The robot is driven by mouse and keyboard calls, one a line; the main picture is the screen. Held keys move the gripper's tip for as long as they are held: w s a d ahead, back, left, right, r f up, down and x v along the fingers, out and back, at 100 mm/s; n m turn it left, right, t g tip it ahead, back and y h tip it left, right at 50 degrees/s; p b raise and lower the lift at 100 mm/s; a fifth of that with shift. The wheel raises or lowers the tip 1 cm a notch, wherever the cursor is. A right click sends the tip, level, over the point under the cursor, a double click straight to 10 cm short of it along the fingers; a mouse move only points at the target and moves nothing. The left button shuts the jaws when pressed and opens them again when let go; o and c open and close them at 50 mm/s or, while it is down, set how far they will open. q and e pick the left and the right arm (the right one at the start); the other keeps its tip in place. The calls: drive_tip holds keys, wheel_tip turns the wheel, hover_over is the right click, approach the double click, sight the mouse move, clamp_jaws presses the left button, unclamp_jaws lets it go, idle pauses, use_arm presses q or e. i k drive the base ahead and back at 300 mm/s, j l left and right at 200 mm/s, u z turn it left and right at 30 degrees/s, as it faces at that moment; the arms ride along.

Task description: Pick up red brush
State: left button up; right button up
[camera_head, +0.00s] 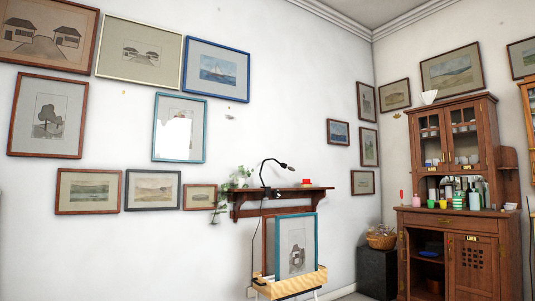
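A thin red upright object (402,196) stands at the left end of the wooden cabinet's counter; it may be the red brush, but it is too small to tell. A small red item (307,182) sits on the wooden wall shelf (280,195), also too small to identify. Neither of my grippers is in view.
The wooden cabinet (455,225) at the right holds cups, bottles and other small items. A dark box (377,273) with a basket (381,238) stands left of it. Below the shelf, framed pictures (297,247) lean on a light wooden stand (290,284). Pictures cover the walls.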

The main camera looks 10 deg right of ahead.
sight(306, 183)
drive_tip(key=i+l+z, duration=0.3)
drive_tip(key=i+z, duration=0.15)
drive_tip(key=i, duration=0.55)
drive_tip(key=i+z, duration=0.45)
drive_tip(key=i, duration=0.6)
drive_tip(key=i+z, duration=0.25)
drive_tip(key=i, duration=0.3)
drive_tip(key=i+z, duration=0.3)
drive_tip(key=i, duration=0.3)
drive_tip(key=i+j+z, duration=0.25)
drive_tip(key=i, duration=0.25)
drive_tip(key=i+l+u, duration=0.2)
drive_tip(key=i, duration=0.25)
drive_tip(key=i+l+u, duration=0.15)
drive_tip(key=i, duration=0.3)
drive_tip(key=i+u, duration=0.2)
drive_tip(key=u, duration=0.2)
drive_tip(key=i+l+u, duration=0.15)
drive_tip(key=u, duration=0.25)
drive_tip(key=i+l+u, duration=0.15)
drive_tip(key=i+u, duration=0.25)
drive_tip(key=l+u, duration=0.25)
drive_tip(key=u, duration=0.15)
drive_tip(key=i+l+u, duration=0.2)
drive_tip(key=u, duration=0.2)
